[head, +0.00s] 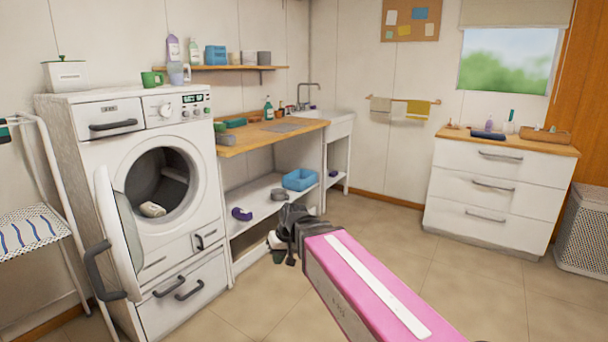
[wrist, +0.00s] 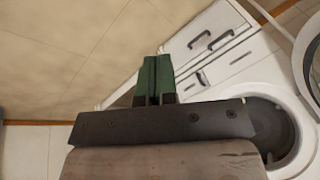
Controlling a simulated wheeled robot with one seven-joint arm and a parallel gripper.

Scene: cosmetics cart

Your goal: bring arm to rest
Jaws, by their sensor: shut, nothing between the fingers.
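My gripper (head: 277,257) is at the end of my pink arm, in front of the shelf unit, over the floor in the head view. Its green fingers (wrist: 154,75) are together in the wrist view, with nothing between them. It touches nothing that I can see. The arm reaches in from the lower right of the head view.
The white washing machine (head: 122,215) has its round door (head: 118,232) swung open at the left; a pale item lies in the drum. A shelf unit (head: 250,228) with a blue basket (head: 299,180) is behind my gripper. The floor (head: 390,222) towards the drawer cabinet (head: 465,215) is clear.

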